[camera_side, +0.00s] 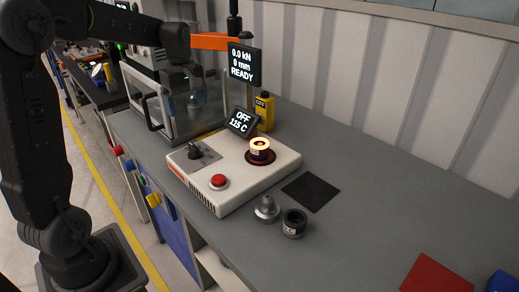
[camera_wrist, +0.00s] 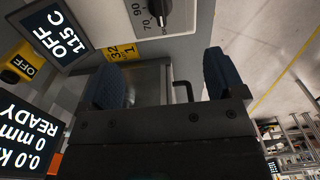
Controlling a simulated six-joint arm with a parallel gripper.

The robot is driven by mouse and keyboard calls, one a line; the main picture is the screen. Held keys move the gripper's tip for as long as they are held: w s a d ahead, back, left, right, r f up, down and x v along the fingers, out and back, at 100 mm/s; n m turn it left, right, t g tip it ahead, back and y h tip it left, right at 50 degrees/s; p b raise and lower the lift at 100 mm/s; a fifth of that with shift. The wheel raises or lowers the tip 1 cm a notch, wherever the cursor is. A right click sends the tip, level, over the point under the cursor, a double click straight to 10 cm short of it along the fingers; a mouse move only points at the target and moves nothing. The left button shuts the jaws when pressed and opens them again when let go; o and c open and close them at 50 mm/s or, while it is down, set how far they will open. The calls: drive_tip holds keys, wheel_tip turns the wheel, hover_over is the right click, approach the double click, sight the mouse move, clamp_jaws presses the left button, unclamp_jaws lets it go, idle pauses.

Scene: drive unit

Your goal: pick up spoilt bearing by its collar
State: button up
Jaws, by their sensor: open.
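I cannot tell for sure which part is the spoilt bearing. A pale, bright-topped ring with a label (camera_side: 259,150) sits on the dark round plate of the beige heater (camera_side: 210,190). A dark ring with a label (camera_side: 294,223) stands on the bench in front of the heater. A grey stepped metal part with a narrower top (camera_side: 267,208) stands just left of it. My gripper (camera_wrist: 164,85) is open in the wrist view, with nothing visible between its blue-padded fingers. In the side view it is high at the back left, by the clear-walled enclosure, apart from these parts.
The heater display (camera_side: 241,122) reads OFF, 115 C. Another display (camera_side: 243,63) reads 0.0 kN, 0 mm, READY. A yellow unit (camera_side: 264,111) stands behind. A black mat (camera_side: 311,191) lies right of the heater. A red pad (camera_side: 438,274) lies front right; the bench between is clear.

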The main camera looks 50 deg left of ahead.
drive_tip(key=w+d, duration=0.5)
drive_tip(key=w, duration=0.3)
hover_over(260, 144)
wheel_tip(260, 144, down, 8)
drive_tip(key=shift+w+f, duration=0.15)
drive_tip(key=shift+s+f, duration=0.2)
drive_tip(key=shift+f, duration=3)
drive_tip(key=shift+c, duration=0.4)
drive_tip(key=c, duration=1.1)
